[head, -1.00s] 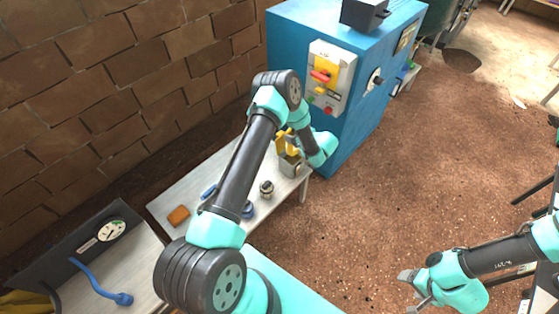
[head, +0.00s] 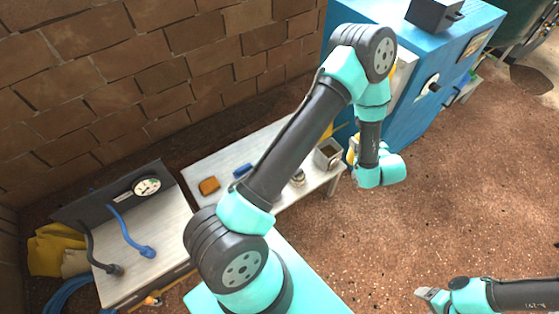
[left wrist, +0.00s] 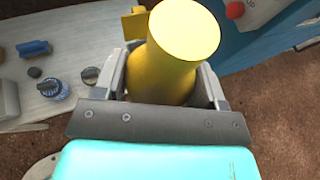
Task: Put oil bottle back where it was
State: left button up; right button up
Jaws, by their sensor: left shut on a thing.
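The yellow oil bottle (left wrist: 178,60) fills the middle of the left wrist view, its round end toward the camera. My left gripper (left wrist: 165,90) is shut on it, one finger on each side. In the head view only a sliver of the bottle (head: 351,154) shows beside my left gripper (head: 355,160), which is largely hidden by my arm.
On the bench are an orange block (head: 209,186), a blue brush (head: 243,170) and a small jar (head: 298,178). The blue cabinet (head: 415,95) stands beyond the bench. A gauge panel (head: 110,203) and a blue hose (head: 130,238) are at left. Open floor lies at right.

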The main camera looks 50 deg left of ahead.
pick_arm(q)
jog(key=s+a+f+n+g, duration=0.3)
jog(key=a+f, duration=0.3)
jog(key=a, duration=0.5)
jog(key=s+a+f+n+g, duration=0.3)
jog(key=a+f, duration=0.3)
jog(key=a, duration=0.5)
jog(key=s+a+f+n+g+y, duration=0.1)
jog(key=s+a+f+n+g, duration=0.2)
jog(key=a, duration=0.9)
notch_tip(320, 180, down, 4)
jog(key=shift+r+n+g, duration=0.25)
jog(key=shift+n+g, duration=0.25)
jog(key=shift+g, duration=0.7)
notch_tip(320, 180, down, 6)
jog(key=shift+f, duration=0.15)
jog(key=shift+f, duration=1.85)
